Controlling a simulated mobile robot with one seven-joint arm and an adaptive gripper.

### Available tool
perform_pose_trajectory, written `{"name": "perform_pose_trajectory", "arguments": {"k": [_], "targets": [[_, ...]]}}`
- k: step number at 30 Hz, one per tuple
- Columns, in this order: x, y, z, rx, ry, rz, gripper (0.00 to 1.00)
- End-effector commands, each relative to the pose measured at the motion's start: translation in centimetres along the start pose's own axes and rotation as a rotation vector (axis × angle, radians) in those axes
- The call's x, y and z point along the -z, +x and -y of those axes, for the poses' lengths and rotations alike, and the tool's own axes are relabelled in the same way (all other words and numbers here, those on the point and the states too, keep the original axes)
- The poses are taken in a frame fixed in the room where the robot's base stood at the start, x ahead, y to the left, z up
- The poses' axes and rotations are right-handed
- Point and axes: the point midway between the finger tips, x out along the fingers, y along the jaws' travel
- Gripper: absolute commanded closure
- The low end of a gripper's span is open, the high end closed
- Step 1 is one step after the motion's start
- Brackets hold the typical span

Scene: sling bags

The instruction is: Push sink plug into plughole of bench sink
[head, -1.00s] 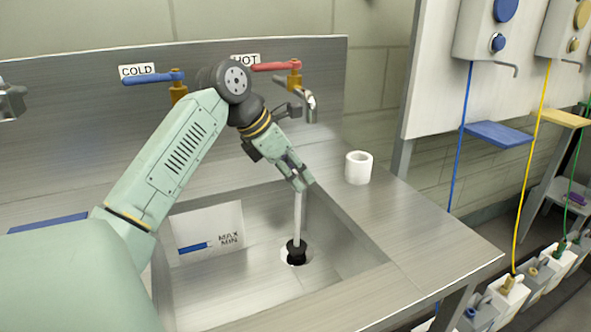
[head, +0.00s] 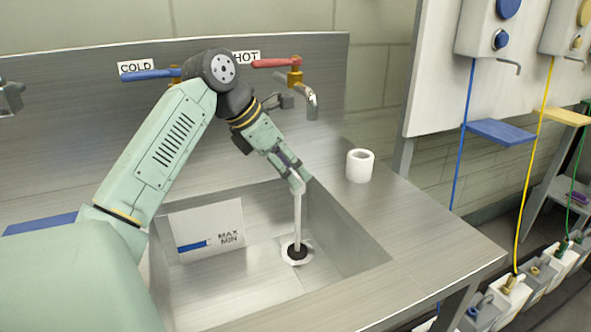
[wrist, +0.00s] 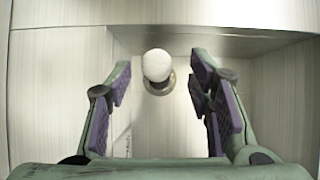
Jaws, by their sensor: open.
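The sink plug is a black stopper (head: 297,252) on a tall pale rod (head: 297,222), standing upright. The stopper sits low inside the pale ring of the plughole (head: 297,260) in the floor of the bench sink (head: 345,235). My gripper (head: 298,186) is over the sink at the top of the rod. In the wrist view, my gripper (wrist: 160,95) has its purple-padded fingers apart. The rod's round white top (wrist: 157,65) shows between and beyond the fingertips, with clear space on both sides. The rod's top is partly hidden by the fingers in the head view.
A white roll (head: 360,166) stands on the bench right of the basin. A spout (head: 312,102), a red tap lever (head: 275,63) and a blue tap lever (head: 151,75) are at the back. The sink walls surround the plug; the floor around it is clear.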

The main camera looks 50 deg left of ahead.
Motion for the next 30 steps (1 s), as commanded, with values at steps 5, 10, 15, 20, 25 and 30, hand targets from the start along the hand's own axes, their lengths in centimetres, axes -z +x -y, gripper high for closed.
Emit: {"name": "perform_pose_trajectory", "arguments": {"k": [5, 10, 15, 20, 25, 30], "targets": [[0.3, -2.4, 0.1, 0.000, -0.003, 0.004, 0.53], [-0.3, -4.9, 0.3, -0.009, 0.005, -0.001, 0.53], [-0.6, -6.1, 0.4, -0.013, 0.010, -0.003, 0.53], [-0.6, -6.3, 0.4, -0.013, 0.012, -0.004, 0.53], [-0.7, -6.3, 0.4, -0.014, 0.012, -0.004, 0.53], [-0.7, -6.3, 0.4, -0.014, 0.013, -0.004, 0.53]]}}
